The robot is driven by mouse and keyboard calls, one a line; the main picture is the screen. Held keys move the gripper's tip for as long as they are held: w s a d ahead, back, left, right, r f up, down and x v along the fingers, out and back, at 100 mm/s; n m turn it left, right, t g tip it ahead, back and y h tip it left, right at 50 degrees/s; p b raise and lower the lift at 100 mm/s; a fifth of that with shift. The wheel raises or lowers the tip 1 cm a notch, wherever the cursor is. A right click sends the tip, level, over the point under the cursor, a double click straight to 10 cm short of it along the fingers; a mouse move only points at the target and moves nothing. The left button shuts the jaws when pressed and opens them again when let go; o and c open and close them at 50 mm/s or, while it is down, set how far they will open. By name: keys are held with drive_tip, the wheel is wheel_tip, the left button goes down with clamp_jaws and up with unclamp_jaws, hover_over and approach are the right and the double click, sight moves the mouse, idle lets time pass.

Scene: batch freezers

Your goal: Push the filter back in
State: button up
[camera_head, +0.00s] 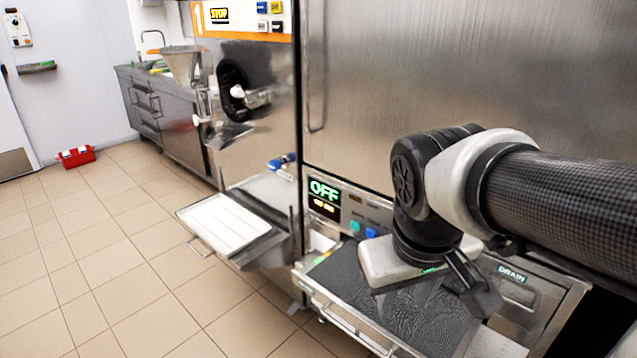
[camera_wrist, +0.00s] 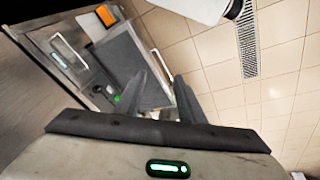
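The filter (camera_head: 345,280) is a dark, fine-textured panel in a metal frame. It sticks out from the low front of the machine in the head view, with a bar handle (camera_head: 345,325) along its front edge. In the wrist view the filter (camera_wrist: 122,58) is a grey panel with its pale handle (camera_wrist: 162,66) at the right. My gripper (camera_head: 435,298) hangs over the filter, fingers pointing down and apart, with nothing between them. In the wrist view my gripper (camera_wrist: 160,85) overlaps the filter; I cannot tell whether it touches. Part of the filter is hidden behind my gripper.
A control panel with an OFF display (camera_head: 325,190) sits above the filter. A panel marked DRAIN (camera_head: 512,274) is at the right. A white tray (camera_head: 225,223) juts from the neighbouring machine at the left. A red box (camera_head: 77,156) stands far back. The tiled floor (camera_head: 130,275) at the left is clear.

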drive_tip(key=w+f+n+g+h, duration=0.1)
drive_tip(key=f, duration=0.1)
drive_tip(key=w+f+n+g+h, duration=0.1)
drive_tip(key=f, duration=0.1)
drive_tip(key=w+a+f+n+g+h, duration=0.1)
drive_tip(key=w+f+n, duration=0.1)
drive_tip(key=shift+a, duration=0.1)
clamp_jaws()
drive_tip(key=n+t+h+p, duration=0.2)
drive_tip(key=n+t+h, duration=0.9)
drive_tip(key=n, duration=1)
approach(353, 314)
drive_tip(key=w+d, duration=0.1)
drive_tip(key=w+d+t+y, duration=0.1)
drive_tip(key=d, duration=0.1)
drive_tip(key=w+d+y+b, duration=0.1)
drive_tip(key=d, duration=0.1)
drive_tip(key=shift+w+d+r+t, duration=0.25)
drive_tip(key=shift+t, duration=0.05)
